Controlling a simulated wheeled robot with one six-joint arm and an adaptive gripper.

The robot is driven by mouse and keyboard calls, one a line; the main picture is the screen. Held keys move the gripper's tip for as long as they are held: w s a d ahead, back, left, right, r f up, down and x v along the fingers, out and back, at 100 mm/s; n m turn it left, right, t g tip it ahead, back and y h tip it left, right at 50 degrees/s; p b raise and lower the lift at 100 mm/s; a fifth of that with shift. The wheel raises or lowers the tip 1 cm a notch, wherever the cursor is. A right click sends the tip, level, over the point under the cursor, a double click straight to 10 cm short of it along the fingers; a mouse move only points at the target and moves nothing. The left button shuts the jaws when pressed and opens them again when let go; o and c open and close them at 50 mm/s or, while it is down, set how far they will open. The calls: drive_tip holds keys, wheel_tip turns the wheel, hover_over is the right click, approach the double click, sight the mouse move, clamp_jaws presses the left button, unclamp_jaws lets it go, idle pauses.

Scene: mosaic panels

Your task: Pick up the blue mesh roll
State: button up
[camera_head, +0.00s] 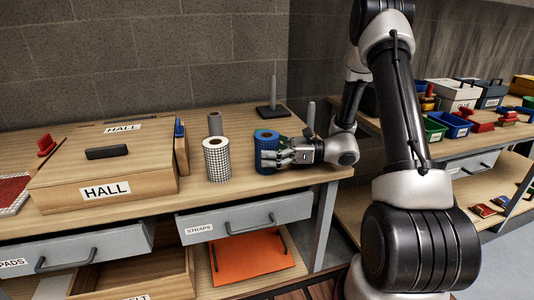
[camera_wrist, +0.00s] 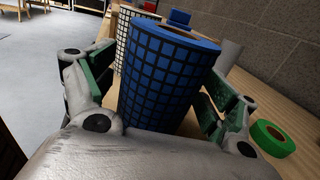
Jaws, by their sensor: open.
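The blue mesh roll (camera_head: 266,149) stands upright on the wooden table, right of a white mesh roll (camera_head: 216,160). In the wrist view the blue mesh roll (camera_wrist: 160,80) fills the middle, with a dark grid on its side and a brown core at its top. My gripper (camera_head: 277,156) reaches in from the right at the roll. In the wrist view its fingers (camera_wrist: 157,98) are spread, one on each side of the roll. I cannot tell whether either finger touches it. The white roll also shows behind it in the wrist view (camera_wrist: 124,42).
A wooden box labelled HALL (camera_head: 110,190) stands at the left. A grey roll (camera_head: 215,124) is behind the white roll. A dark stand with a spindle (camera_head: 273,112) is at the back. A green tape ring (camera_wrist: 272,137) lies nearby. A drawer labelled STRAPS (camera_head: 245,217) is below.

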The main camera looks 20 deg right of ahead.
drive_tip(key=c, duration=1.3)
